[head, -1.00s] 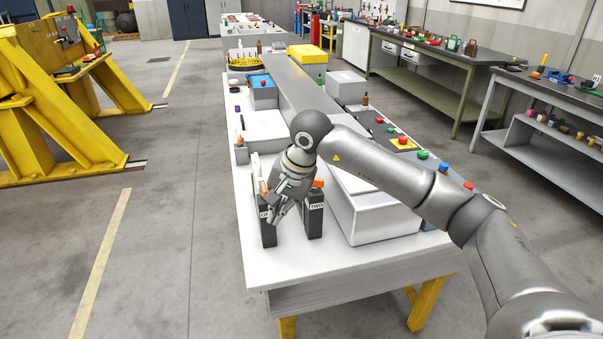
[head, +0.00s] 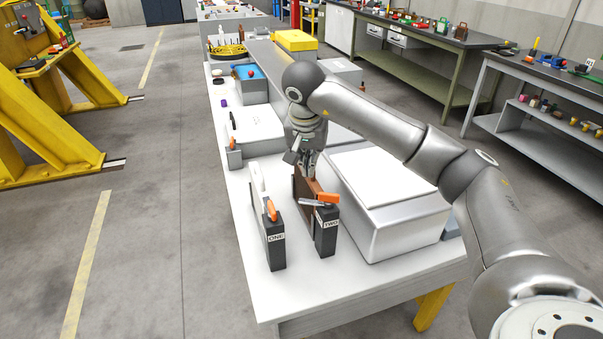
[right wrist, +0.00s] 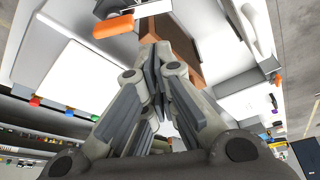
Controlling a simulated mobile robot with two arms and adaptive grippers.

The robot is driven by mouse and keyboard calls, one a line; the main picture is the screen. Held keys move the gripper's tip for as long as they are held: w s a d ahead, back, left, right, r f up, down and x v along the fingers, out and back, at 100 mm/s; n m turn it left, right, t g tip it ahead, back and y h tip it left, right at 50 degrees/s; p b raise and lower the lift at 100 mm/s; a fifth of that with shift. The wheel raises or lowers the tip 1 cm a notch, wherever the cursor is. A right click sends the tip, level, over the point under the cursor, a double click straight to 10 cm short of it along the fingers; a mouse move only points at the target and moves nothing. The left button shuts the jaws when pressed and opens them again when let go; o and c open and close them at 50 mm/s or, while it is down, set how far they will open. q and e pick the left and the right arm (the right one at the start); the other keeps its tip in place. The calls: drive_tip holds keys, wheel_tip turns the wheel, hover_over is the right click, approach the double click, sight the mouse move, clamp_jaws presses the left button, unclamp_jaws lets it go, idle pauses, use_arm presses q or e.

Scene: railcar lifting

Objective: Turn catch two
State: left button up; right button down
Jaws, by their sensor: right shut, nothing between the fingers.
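Catch two is the dark block labelled TWO (head: 326,238) on the white table. Its lever with an orange handle (head: 328,197) lies across the top of the block, with the handle toward the right. The orange handle also shows at the upper left of the right wrist view (right wrist: 113,26). A brown part (head: 303,186) runs back from the block. My right gripper (head: 309,173) points down over this brown part, behind the orange handle. Its fingers are shut and empty, apart from the handle. Whether the fingertips touch the brown part is unclear. My left gripper is not in view.
The block labelled ONE (head: 276,250), with an upright-tilted orange handle (head: 271,210), stands to the left. A large white box (head: 395,215) stands close on the right. The table (head: 290,298) is clear in front of both blocks.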

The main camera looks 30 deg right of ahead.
drive_tip(key=p, duration=0.2)
hover_over(305, 200)
drive_tip(key=d, duration=0.2)
wheel_tip(305, 200, down, 6)
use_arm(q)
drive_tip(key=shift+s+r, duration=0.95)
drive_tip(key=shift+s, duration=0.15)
use_arm(e)
drive_tip(key=f, duration=0.2)
drive_tip(key=w+f, duration=0.1)
drive_tip(key=shift+d+n, duration=0.3)
use_arm(q)
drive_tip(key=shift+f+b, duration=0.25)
drive_tip(key=shift+b, duration=0.05)
use_arm(e)
drive_tip(key=shift+a+n, duration=0.2)
drive_tip(key=shift+n, duration=0.4)
use_arm(q)
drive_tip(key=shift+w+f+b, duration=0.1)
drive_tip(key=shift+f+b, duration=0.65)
drive_tip(key=shift+b, duration=0.05)
use_arm(e)
drive_tip(key=a+n, duration=0.1)
drive_tip(key=s+n+y, duration=0.1)
drive_tip(key=n, duration=0.1)
drive_tip(key=shift+a+t, duration=0.35)
drive_tip(key=shift+t, duration=0.05)
drive_tip(key=shift+s+a, duration=0.1)
drive_tip(key=shift+a, duration=0.15)
